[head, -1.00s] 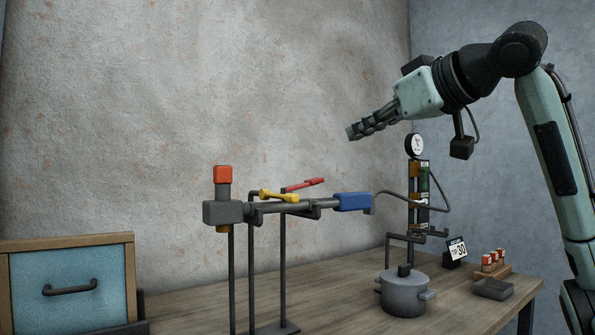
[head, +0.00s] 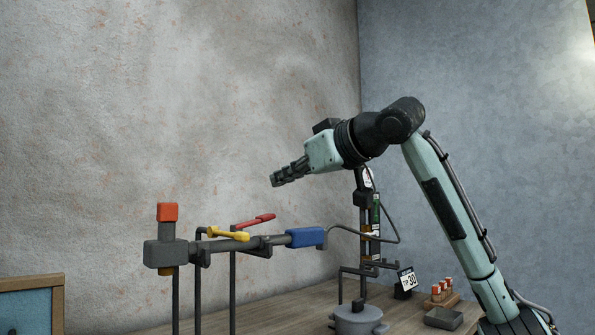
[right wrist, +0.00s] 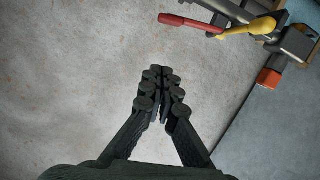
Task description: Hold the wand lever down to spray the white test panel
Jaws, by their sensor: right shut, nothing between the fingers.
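The wand (head: 271,241) is a dark grey tube held level on stands, with a blue grip (head: 306,237) at its right end and a grey block (head: 165,253) with an orange-red cap (head: 167,212) at its left. A red lever (head: 254,221) and a yellow lever (head: 228,234) sit along its top. My right gripper (head: 274,181) is shut and empty above the red lever, apart from it. In the right wrist view its fingers (right wrist: 161,88) are together, and the red lever (right wrist: 186,22) is near the top edge. I cannot make out a white test panel. My left gripper is not in view.
A lidded grey pot (head: 358,320), a sign reading 30 (head: 407,280), a rack of orange-capped pieces (head: 441,292) and a dark tray (head: 444,318) stand on the wooden table (head: 265,314). A hose (head: 365,233) runs from the grip to a gauge post (head: 363,250).

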